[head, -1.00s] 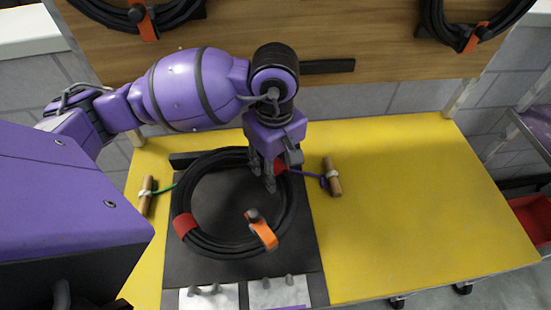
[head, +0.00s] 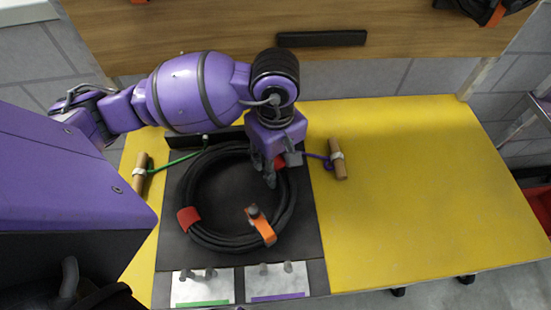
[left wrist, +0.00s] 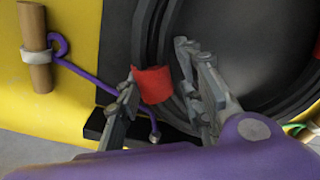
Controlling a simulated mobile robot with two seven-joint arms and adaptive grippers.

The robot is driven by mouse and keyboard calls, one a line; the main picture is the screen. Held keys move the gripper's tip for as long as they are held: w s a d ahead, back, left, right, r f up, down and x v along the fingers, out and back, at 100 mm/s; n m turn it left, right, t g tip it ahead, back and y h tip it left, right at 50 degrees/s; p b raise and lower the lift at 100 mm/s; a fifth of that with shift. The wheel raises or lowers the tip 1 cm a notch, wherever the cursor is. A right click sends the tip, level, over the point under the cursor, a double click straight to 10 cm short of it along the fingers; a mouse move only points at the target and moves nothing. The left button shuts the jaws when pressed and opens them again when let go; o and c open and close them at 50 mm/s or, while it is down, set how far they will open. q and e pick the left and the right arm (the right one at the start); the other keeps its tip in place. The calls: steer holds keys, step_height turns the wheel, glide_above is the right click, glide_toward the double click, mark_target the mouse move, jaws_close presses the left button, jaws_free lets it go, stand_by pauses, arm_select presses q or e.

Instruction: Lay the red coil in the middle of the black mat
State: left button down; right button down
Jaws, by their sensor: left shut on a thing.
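The coil is a black ring of hose or cable with red bands (head: 188,219) and an orange strap (head: 262,228). It lies over the black mat (head: 220,205) in the head view, close to its middle; I cannot tell if it is slightly raised. My left gripper (head: 269,173) is shut on the coil at its upper right, by a red band (left wrist: 153,84) that shows between the fingers in the left wrist view (left wrist: 163,90). The gripper hides part of the ring. My right gripper is not in view.
A yellow table (head: 420,200) has free room on the right. Wooden toggles with a green cord (head: 140,175) and a purple cord (head: 337,160) flank the mat. Small plates with pegs (head: 202,287) line its front. A black bar (head: 185,143) lies behind; a wooden board (head: 200,30) stands at the back.

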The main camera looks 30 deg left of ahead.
arm_select(q)
steer(key=shift+r, duration=0.1)
steer(key=c, duration=1.1)
jaws_free()
step_height(320, 180, up, 12)
